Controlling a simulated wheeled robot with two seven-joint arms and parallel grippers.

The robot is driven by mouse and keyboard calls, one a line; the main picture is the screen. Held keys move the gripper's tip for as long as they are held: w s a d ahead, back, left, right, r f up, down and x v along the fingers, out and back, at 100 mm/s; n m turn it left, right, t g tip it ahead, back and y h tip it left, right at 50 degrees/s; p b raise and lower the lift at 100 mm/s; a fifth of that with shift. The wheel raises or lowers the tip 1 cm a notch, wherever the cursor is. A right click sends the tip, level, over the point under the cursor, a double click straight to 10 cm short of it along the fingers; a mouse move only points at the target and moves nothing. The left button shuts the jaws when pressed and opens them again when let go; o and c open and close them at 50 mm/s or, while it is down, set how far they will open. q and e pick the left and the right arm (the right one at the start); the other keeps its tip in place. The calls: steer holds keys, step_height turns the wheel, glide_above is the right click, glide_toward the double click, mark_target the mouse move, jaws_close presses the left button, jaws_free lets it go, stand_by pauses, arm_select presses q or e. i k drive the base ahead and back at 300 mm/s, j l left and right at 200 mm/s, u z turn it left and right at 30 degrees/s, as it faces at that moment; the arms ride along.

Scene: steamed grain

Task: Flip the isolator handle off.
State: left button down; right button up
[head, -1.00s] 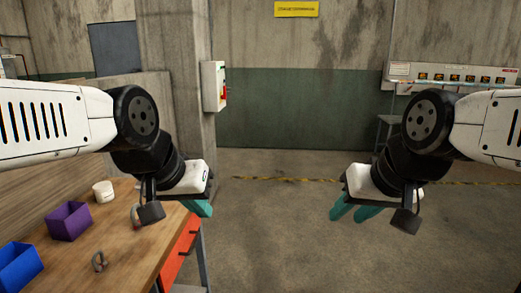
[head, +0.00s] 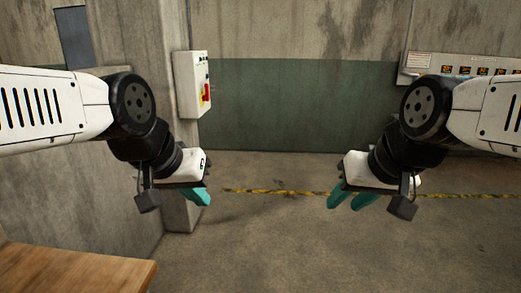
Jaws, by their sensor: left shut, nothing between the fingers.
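The isolator box (head: 189,84) is a white box on the side of the concrete pillar, left of centre in the head view. Its red handle (head: 206,91) sits on a yellow patch on the box's right-hand face. The handle is small here and its exact position is hard to tell. My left gripper (head: 201,197) is in front of and below the box, apart from it, with its teal fingers together and empty. My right gripper (head: 348,202) is at right of centre, its two teal fingers spread apart with nothing between them.
A wooden table (head: 75,270) fills the lower left corner. A concrete pillar (head: 180,205) stands behind my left gripper. A panel (head: 465,66) with a row of labels hangs on the back wall at right. The floor (head: 300,240) in the middle is clear.

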mark_target(206, 98)
steer(key=i, duration=3)
steer(key=u, duration=0.1)
